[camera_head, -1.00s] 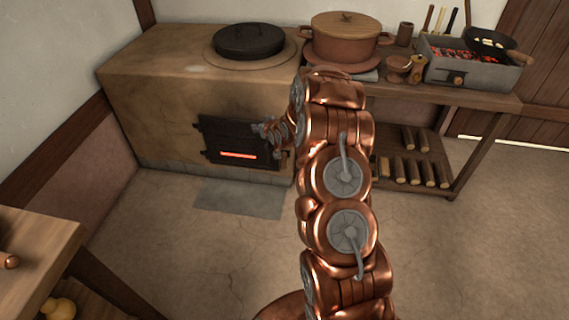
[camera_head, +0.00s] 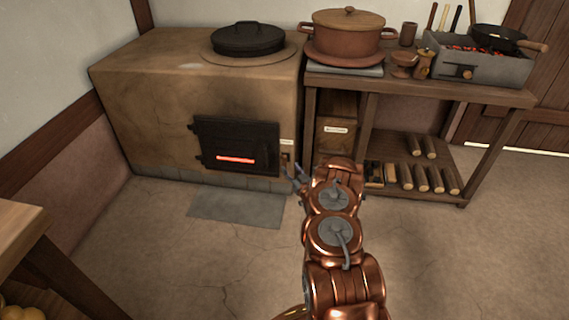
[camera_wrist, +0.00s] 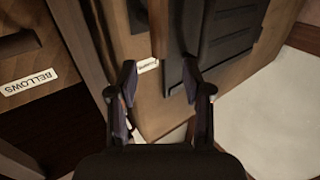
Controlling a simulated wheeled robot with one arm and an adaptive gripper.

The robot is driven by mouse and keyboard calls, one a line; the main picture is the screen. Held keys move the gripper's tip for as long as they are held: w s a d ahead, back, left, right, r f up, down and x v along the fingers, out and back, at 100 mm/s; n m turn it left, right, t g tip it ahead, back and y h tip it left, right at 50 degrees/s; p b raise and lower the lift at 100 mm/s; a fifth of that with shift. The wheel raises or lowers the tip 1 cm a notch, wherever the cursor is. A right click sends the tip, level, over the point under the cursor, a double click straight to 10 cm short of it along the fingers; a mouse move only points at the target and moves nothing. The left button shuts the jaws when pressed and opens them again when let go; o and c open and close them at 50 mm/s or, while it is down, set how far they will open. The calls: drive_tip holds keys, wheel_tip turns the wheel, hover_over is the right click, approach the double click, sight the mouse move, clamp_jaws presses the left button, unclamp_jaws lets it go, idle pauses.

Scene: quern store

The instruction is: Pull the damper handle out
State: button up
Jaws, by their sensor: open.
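The clay stove (camera_head: 150,100) has a small wooden handle (camera_head: 286,158) on its front, right of the dark fire door (camera_head: 238,148), with a pale label (camera_head: 287,142) above it. In the wrist view, a wooden bar (camera_wrist: 158,28) beside a small pale label (camera_wrist: 147,65) looks like this handle; the label's text is too small to read. My gripper (camera_head: 297,176) is low at the stove's right front corner, just below the handle. In the wrist view my gripper (camera_wrist: 160,82) is open, its fingers apart with nothing held between them; the bar is beyond the fingertips.
A wooden drawer (camera_wrist: 25,55) labelled BELLOWS stands beside the stove. A wooden bench (camera_head: 430,92) bears a clay pot (camera_head: 346,35) and a brazier (camera_head: 470,68). Several logs (camera_head: 422,180) lie on its lower shelf. Floor in front is open around a grey slab (camera_head: 237,208).

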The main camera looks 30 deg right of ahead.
sight(285, 160)
drive_tip(key=shift+w+d+f+b, duration=0.15)
drive_tip(key=shift+w+b, duration=0.35)
drive_tip(key=shift+w, duration=0.75)
drive_tip(key=shift+w+d+r+b, duration=0.15)
drive_tip(key=shift+w+b, duration=0.3)
drive_tip(key=shift+w, duration=0.8)
drive_tip(key=shift+w+d+f+b, duration=0.15)
drive_tip(key=shift+w+b, duration=0.35)
drive_tip(key=shift+w, duration=0.75)
clamp_jaws()
